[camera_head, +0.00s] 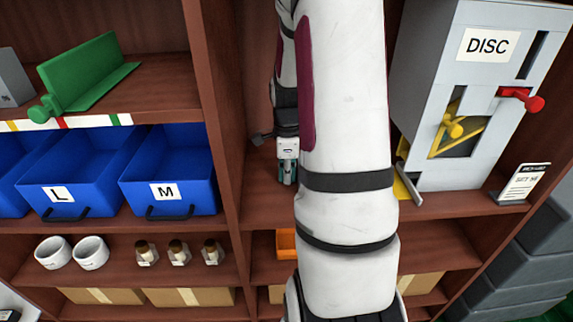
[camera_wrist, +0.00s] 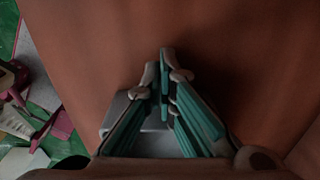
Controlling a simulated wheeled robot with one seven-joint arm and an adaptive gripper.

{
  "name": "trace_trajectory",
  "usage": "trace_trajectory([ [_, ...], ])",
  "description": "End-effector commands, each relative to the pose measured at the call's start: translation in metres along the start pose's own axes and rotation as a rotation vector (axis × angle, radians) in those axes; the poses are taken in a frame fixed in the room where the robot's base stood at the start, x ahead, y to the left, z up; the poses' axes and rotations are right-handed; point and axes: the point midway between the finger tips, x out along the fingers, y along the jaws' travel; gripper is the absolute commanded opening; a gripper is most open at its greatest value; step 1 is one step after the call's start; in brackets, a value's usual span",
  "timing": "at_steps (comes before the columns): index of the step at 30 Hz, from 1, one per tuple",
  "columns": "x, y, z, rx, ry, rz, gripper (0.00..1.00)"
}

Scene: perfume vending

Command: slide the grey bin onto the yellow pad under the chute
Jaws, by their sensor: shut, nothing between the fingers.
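My gripper (camera_head: 287,182) points down over the shelf, left of my arm's big white link in the head view. In the wrist view its teal fingers (camera_wrist: 166,75) meet at the tips with nothing between them. A light grey form (camera_wrist: 152,146) shows behind the fingers there; it may be the grey bin, but I cannot tell. I see no clear grey bin in the head view, where my arm hides much of the shelf. A strip of yellow (camera_head: 401,189), perhaps the pad, shows beside a grey lip (camera_head: 411,188) at the dispenser's lower left. The pad is mostly hidden.
A brown upright (camera_head: 222,110) separates my gripper from blue bins (camera_head: 85,175) at left.

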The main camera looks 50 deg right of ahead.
Motion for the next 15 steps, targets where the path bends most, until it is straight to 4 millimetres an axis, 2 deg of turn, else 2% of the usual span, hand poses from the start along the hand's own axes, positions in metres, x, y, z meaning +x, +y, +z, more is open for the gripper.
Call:
trace_trajectory([
  [4,0.0061,-0.0002,-0.0003,0.0,0.0,-0.001,0.0],
  [15,0.0061,-0.0002,-0.0037,0.002,0.0,-0.001,0.0],
])
